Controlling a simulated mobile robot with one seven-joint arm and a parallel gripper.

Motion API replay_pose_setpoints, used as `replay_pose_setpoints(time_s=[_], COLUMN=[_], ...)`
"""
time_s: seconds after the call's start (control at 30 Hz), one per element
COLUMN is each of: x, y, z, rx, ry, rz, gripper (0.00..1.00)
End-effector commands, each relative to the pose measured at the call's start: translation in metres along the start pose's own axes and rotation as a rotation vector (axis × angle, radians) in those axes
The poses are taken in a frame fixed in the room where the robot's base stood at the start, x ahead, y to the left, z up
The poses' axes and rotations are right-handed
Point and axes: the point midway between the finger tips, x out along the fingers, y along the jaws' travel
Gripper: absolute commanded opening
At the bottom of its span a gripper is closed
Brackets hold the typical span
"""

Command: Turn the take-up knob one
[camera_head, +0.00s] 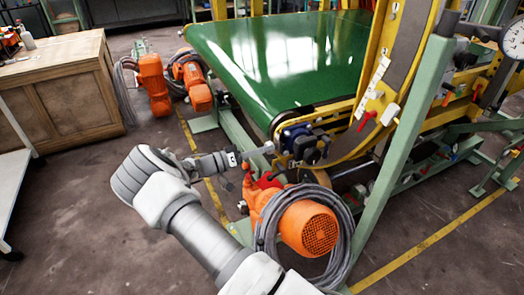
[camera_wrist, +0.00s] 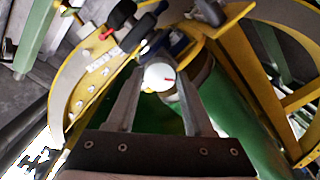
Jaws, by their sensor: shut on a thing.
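In the head view my gripper (camera_head: 268,149) reaches from the left to the blue housing (camera_head: 292,139) at the near corner of the green belt. The knob cannot be made out there, as the gripper and the housing hide it.
An orange motor (camera_head: 308,227) with coiled grey cable stands just below my gripper. The green belt (camera_head: 285,60) lies behind. A yellow curved frame (camera_head: 398,60) and a green post (camera_head: 410,140) stand to the right. Open floor (camera_head: 75,220) lies to the left.

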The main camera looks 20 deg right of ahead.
Motion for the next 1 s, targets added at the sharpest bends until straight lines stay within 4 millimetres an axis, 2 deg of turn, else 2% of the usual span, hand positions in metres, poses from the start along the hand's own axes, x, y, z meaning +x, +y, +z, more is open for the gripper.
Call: replay_pose_setpoints(time_s=[1.0], x=[-0.0008], y=[0.0002], z=[-0.0002], rx=[-0.965], ry=[0.0], rz=[-0.001], gripper=[0.0])
